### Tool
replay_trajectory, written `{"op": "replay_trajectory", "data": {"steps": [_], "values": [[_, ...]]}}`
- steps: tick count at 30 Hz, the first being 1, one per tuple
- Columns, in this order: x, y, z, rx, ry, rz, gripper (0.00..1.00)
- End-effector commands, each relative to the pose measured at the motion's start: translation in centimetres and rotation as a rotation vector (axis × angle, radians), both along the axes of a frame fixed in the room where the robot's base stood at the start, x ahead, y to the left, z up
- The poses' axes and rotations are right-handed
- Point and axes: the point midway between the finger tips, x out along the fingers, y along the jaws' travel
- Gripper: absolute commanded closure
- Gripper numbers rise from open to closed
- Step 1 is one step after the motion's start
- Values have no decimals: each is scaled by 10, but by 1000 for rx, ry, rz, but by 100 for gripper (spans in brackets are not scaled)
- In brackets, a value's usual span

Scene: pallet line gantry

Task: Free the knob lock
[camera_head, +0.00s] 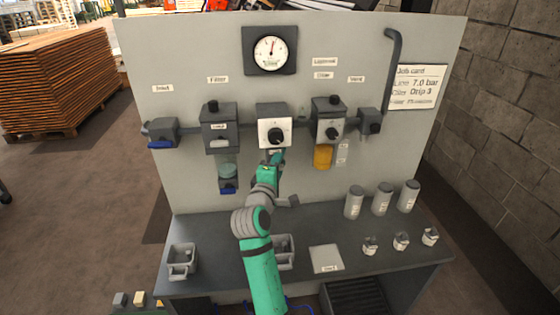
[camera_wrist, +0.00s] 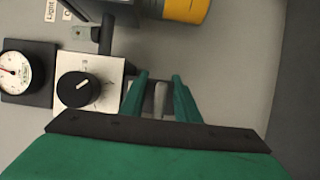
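The black round knob (camera_head: 275,134) sits on a white square plate on the middle unit of the panel. In the wrist view the knob (camera_wrist: 78,89) lies left of the fingers, its white pointer line visible. My gripper (camera_head: 276,156) is just below this unit in the head view. In the wrist view my gripper (camera_wrist: 160,82) has its two green fingers apart. A pale narrow piece (camera_wrist: 159,99) shows between them, with gaps on both sides; I cannot tell what it is. No separate lock part can be made out on the knob.
A gauge (camera_head: 270,50) is above the knob. The filter unit (camera_head: 219,128) stands left, and a unit with a yellow bowl (camera_head: 322,156) right. The bench (camera_head: 330,228) below holds grey cylinders (camera_head: 381,199), small fittings (camera_head: 401,241) and a grey bin (camera_head: 182,262).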

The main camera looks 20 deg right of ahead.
Motion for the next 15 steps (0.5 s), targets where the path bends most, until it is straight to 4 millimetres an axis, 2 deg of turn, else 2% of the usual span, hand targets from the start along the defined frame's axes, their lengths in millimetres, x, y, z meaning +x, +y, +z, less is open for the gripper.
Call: {"op": "replay_trajectory", "data": {"steps": [2, 6, 15], "values": [[0, 0, 0, 0, 0, 0, 71], [0, 0, 0, 0, 0, 0, 100], [0, 0, 0, 14, -4, 0, 100]]}}
